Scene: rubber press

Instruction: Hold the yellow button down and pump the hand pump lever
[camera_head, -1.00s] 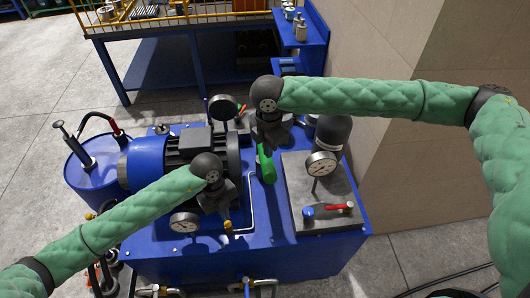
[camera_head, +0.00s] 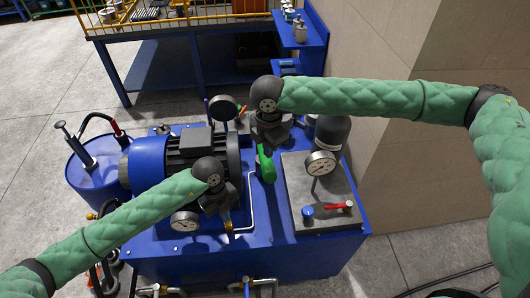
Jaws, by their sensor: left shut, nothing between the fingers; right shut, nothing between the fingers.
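The hand pump lever shows as a green handle (camera_head: 265,165) standing on the blue press unit. My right gripper (camera_head: 268,142) is shut with nothing between its fingers, right at the lever's upper end; whether it touches the lever is hidden by the wrist. My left gripper (camera_head: 225,216) is shut and empty, pointing down at the front middle of the unit. A small yellow part (camera_head: 227,226), probably the yellow button, shows at its fingertips. Most of it is hidden, so I cannot tell whether it is pressed.
A pressure gauge (camera_head: 185,221) sits left of my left gripper, another gauge (camera_head: 320,163) on the grey plate at right. A blue knob (camera_head: 307,212) and red handle (camera_head: 339,206) are on that plate. A motor (camera_head: 187,150) and blue drum (camera_head: 92,180) stand left.

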